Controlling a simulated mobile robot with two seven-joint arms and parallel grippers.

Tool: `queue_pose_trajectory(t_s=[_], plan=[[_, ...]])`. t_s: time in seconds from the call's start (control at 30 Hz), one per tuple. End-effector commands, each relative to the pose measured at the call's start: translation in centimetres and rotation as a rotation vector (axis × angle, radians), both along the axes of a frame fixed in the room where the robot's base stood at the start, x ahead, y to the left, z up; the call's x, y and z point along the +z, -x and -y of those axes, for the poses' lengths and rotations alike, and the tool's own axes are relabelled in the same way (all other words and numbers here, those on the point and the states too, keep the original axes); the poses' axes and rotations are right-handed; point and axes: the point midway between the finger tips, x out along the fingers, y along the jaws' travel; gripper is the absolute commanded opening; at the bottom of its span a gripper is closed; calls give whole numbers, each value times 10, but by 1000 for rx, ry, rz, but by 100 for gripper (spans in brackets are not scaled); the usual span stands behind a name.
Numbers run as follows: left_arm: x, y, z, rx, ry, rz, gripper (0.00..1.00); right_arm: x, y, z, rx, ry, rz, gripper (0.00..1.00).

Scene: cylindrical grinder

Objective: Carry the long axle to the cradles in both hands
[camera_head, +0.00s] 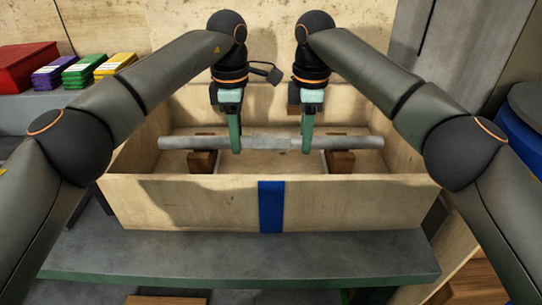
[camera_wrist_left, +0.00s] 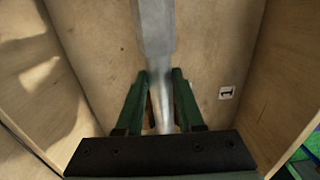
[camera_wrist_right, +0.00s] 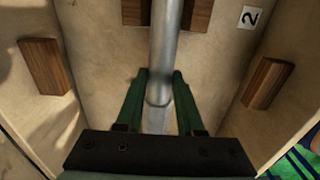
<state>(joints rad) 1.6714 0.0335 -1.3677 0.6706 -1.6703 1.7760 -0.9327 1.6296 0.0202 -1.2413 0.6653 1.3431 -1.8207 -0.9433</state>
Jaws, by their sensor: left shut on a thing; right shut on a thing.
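The long axle (camera_head: 268,142) is a grey metal bar lying level from left to right inside a wooden crate (camera_head: 160,195). My left gripper (camera_head: 236,149) is shut on it left of its middle; my right gripper (camera_head: 308,149) is shut on it right of its middle. The axle also shows between the fingers in the left wrist view (camera_wrist_left: 155,28) and the right wrist view (camera_wrist_right: 165,45). Wooden blocks (camera_head: 201,163) (camera_head: 341,163) stand under its ends; I cannot tell whether it touches them. No cradles outside the crate are recognisable.
The crate has a blue band (camera_head: 271,206) and stands on a grey bench (camera_head: 250,255). Its walls rise around both grippers. At the back left are a red box (camera_head: 24,66) and purple, green and yellow stacks (camera_head: 84,69). A blue drum (camera_head: 520,135) is at right.

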Motion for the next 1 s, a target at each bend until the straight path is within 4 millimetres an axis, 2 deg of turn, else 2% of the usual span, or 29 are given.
queue_pose_trajectory(t_s=[0.2,0.23,0.5,0.77,0.87,1.0], plan=[[-8,-1,0,4,2,6,0,-8,-1,0,-3,-2,6,0],[-11,0,0,4,0,0,38,-11,0,1,-4,0,0,38],[-9,0,0,2,0,0,67,-9,0,0,-2,0,0,67],[-8,0,0,1,0,1,67,-9,0,0,-1,0,0,67],[1,-1,0,0,0,3,67,-9,0,0,0,0,0,67],[25,-1,1,3,1,4,67,-9,0,0,0,0,0,67]])
